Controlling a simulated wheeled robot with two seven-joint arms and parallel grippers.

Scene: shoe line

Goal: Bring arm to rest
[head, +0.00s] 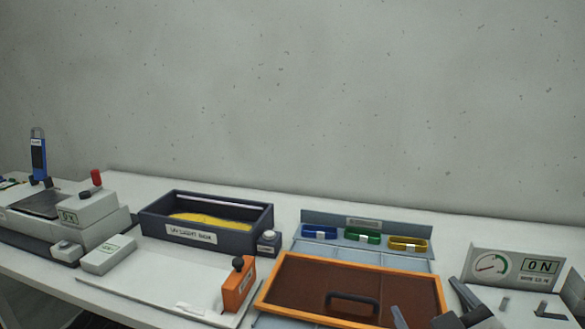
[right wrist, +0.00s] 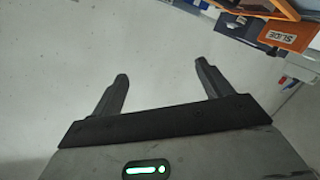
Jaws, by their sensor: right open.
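My right gripper (head: 428,305) shows at the lower right of the head view, beside the right end of the orange-framed brown panel (head: 290,282). In the right wrist view its two dark fingers (right wrist: 164,85) are spread apart with nothing between them. Pale grey surface lies behind the fingers there. My left gripper is in neither view.
A dark UV light box (head: 155,223) with yellow inside stands at centre left. An orange block (head: 238,287) stands on a white tray (head: 150,270). Blue, green and yellow pieces sit on a rack (head: 345,222).

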